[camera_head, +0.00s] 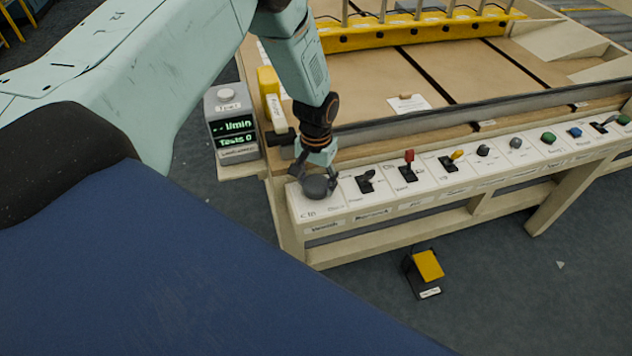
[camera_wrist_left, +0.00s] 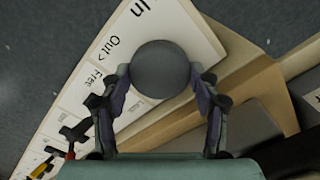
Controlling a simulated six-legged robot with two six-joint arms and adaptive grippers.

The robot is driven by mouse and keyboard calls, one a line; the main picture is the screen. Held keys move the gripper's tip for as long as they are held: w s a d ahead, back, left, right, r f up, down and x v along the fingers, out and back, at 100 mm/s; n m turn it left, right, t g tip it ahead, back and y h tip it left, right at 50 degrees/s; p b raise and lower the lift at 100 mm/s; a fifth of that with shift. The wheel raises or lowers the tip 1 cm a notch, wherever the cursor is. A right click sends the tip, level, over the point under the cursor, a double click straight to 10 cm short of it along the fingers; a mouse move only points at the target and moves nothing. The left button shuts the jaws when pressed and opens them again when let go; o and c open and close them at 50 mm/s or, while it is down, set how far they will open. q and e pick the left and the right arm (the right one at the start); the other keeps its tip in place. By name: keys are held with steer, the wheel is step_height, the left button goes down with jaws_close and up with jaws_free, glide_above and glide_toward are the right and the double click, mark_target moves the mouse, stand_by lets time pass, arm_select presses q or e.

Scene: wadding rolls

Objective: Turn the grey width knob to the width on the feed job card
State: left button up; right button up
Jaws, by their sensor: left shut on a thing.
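A large round dark grey knob (camera_head: 318,187) sits at the left end of the white control panel (camera_head: 345,208). It also shows in the wrist view (camera_wrist_left: 160,68), where "In" and "Out >" are printed on the panel beside it. My left gripper (camera_head: 316,178) reaches down from above, with its fingers (camera_wrist_left: 162,95) closed against opposite sides of the knob. No pointer mark shows on the knob's top. A white card (camera_head: 408,103) lies on the brown bed behind the panel; its print is too small to read. My right gripper is not in view.
A dark lever (camera_head: 366,182), a red-handled switch (camera_head: 408,166) and a yellow-handled switch (camera_head: 452,160) stand right of the knob, followed by several small buttons. A display box (camera_head: 231,124) stands at left. A yellow pedal (camera_head: 428,265) is on the floor.

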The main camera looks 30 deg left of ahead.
arm_select(q)
steer(key=m, duration=0.2)
steer(key=m+b, duration=0.1)
steer(key=m, duration=0.1)
steer(key=shift+s+f+m, duration=0.2)
steer(key=shift+m, duration=0.2)
steer(key=m+b, duration=0.1)
steer(key=m, duration=0.2)
steer(key=shift+m, duration=0.3)
steer(key=m+b, duration=0.2)
steer(key=m, duration=0.8)
steer(key=shift+m+b, duration=0.4)
steer(key=m+b, duration=0.1)
steer(key=m, duration=0.3)
steer(key=shift+m, duration=0.3)
steer(key=m, duration=0.3)
steer(key=shift+m, duration=0.3)
steer(key=shift+s+m+b, duration=0.1)
steer(key=shift+m+b, duration=0.4)
steer(key=shift+m, duration=1.4)
